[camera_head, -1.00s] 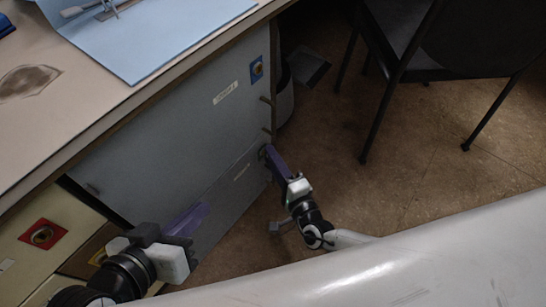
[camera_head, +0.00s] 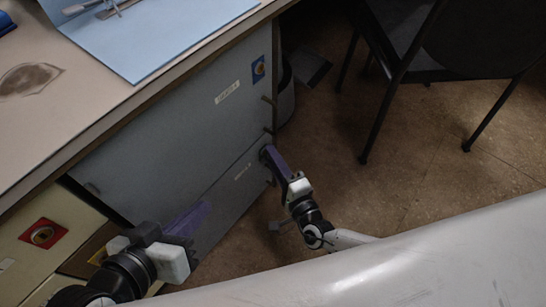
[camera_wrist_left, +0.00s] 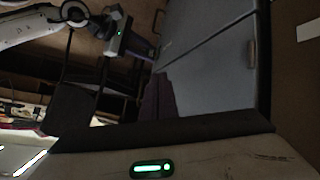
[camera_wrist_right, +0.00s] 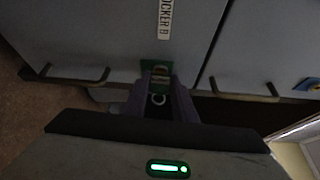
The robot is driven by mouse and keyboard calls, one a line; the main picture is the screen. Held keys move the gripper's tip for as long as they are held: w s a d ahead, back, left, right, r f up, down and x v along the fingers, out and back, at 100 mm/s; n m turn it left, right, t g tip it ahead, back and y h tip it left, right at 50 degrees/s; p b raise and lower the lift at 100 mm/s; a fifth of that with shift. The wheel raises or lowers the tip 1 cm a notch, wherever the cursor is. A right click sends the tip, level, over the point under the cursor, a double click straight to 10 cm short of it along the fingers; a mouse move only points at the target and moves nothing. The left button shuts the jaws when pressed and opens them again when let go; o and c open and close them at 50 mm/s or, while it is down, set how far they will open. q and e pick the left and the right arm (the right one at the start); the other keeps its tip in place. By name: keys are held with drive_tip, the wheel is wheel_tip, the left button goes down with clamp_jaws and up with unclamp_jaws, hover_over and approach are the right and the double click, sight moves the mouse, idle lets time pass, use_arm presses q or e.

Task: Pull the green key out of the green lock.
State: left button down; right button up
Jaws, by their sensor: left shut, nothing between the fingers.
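In the right wrist view a green lock plate (camera_wrist_right: 146,70) sits on the grey locker front. A small brassy key part (camera_wrist_right: 160,77) shows at the plate, with a ring (camera_wrist_right: 157,99) below it. The purple fingers of my right gripper (camera_wrist_right: 160,84) stand on either side of the key; I cannot tell whether they press on it. In the head view my right gripper (camera_head: 268,153) reaches to the locker's right edge, and its fingers hide the lock. My left gripper (camera_head: 200,210) is shut and empty, low in front of the grey locker doors, away from the lock.
Locker handles (camera_wrist_right: 240,96) stick out beside the lock in the right wrist view. A desk top with a blue mat (camera_head: 165,45) lies above the lockers. A red plate (camera_head: 43,234) is at lower left. A dark chair (camera_head: 430,60) stands right, with open floor before it.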

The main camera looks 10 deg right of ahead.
clamp_jaws()
drive_tip(key=shift+s+d, duration=0.35)
drive_tip(key=shift+s, duration=0.25)
idle(0.3)
